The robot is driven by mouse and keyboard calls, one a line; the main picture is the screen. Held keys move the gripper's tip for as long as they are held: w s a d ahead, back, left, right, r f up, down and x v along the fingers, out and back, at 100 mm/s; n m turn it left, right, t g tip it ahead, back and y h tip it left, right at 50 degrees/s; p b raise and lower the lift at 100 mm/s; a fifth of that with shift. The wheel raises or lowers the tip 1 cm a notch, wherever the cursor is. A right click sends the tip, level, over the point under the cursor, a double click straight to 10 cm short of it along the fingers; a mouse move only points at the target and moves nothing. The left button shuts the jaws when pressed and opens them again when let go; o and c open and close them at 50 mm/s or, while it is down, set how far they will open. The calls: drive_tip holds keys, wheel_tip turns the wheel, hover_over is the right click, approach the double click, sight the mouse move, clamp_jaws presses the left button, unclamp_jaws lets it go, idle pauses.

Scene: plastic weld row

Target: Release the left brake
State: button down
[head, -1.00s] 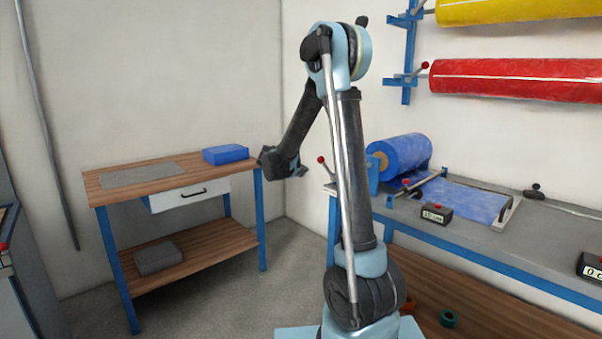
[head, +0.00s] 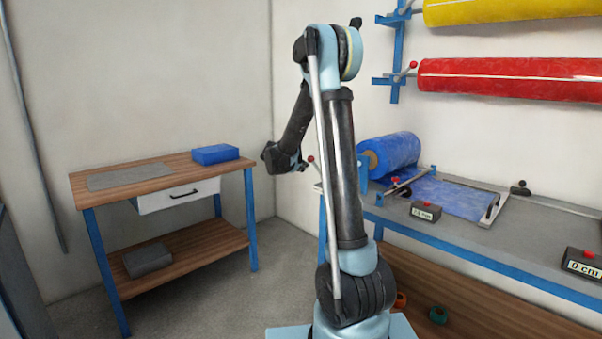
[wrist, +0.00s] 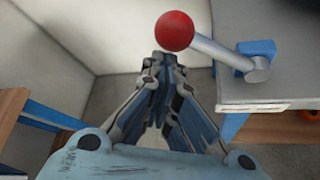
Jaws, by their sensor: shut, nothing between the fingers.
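The left brake is a grey lever with a red ball knob (wrist: 174,31), mounted by a blue block (wrist: 258,52) at the bench corner in the wrist view. In the head view its red knob (head: 311,159) shows just left of the blue film roll (head: 392,153). My gripper (wrist: 165,62) is shut and empty. Its fingertips are just below the knob in the wrist view, and I cannot tell whether they touch it. In the head view my gripper (head: 302,167) is beside the knob, to its left. My arm hides part of the bench's left end.
The grey bench (head: 465,225) carries blue film, a counter box (head: 425,211) and another (head: 582,264). Red (head: 500,80) and yellow (head: 500,11) rolls hang above. A wooden table (head: 105,183) with a blue block (head: 215,154) stands left, with bare floor between.

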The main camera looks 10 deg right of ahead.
drive_tip(key=shift+r, duration=0.15)
idle(0.3)
drive_tip(key=shift+s+d+r, duration=0.1)
drive_tip(key=shift+d+r, duration=0.05)
drive_tip(key=shift+r, duration=0.05)
